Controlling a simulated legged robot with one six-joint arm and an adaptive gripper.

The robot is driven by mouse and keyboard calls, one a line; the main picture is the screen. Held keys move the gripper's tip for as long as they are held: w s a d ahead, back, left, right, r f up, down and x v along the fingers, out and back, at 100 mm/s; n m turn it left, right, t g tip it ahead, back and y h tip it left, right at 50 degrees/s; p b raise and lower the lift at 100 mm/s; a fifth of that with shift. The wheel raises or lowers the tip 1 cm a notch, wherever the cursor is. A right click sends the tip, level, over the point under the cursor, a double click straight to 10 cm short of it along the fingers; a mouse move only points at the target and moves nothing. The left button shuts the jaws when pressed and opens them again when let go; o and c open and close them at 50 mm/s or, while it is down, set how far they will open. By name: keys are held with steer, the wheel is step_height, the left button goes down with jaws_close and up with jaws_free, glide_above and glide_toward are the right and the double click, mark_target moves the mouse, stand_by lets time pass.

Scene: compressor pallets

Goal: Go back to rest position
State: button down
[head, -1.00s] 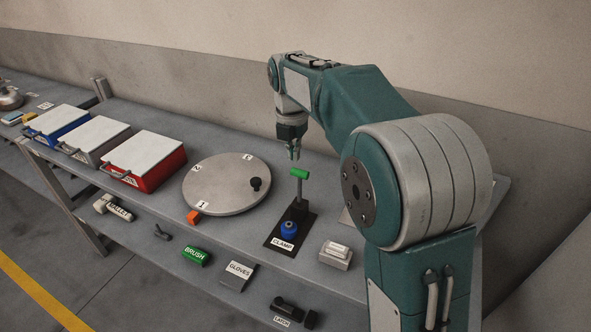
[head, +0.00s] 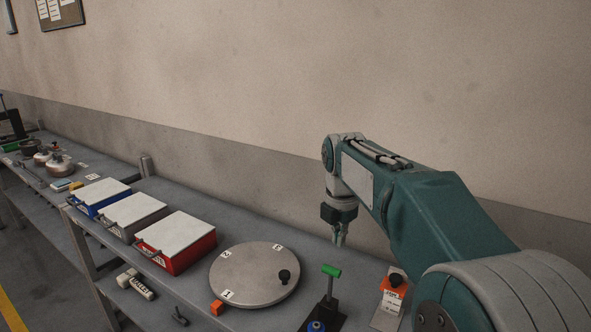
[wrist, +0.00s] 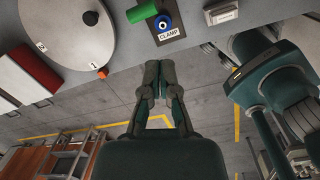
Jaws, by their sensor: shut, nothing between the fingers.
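My gripper (head: 341,238) points down over the bench, just above and behind the green-handled clamp (head: 331,271) in the head view. Its fingers are together and hold nothing. In the wrist view my gripper (wrist: 160,68) also shows shut, with grey floor behind it. The clamp's green handle (wrist: 142,11) and blue knob (wrist: 163,22) lie at the top of that view, apart from the fingertips. My arm is bent, with the forearm running down to the right in the head view.
A round numbered turntable (head: 254,274) with a black knob stands left of the clamp. Red (head: 176,241), grey (head: 132,215) and blue (head: 100,196) boxes with white lids stand further left. An orange-topped item (head: 395,280) stands right of the clamp. A wall rises behind the bench.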

steer(key=s+d+f+m+t, duration=0.2)
steer(key=s+m, duration=1)
steer(key=s, duration=0.1)
steer(key=s+d+f+m+t, duration=0.2)
steer(key=s+m, duration=1.1)
steer(key=s, duration=0.1)
steer(key=shift+d+f, duration=0.3)
steer(key=shift+d, duration=0.05)
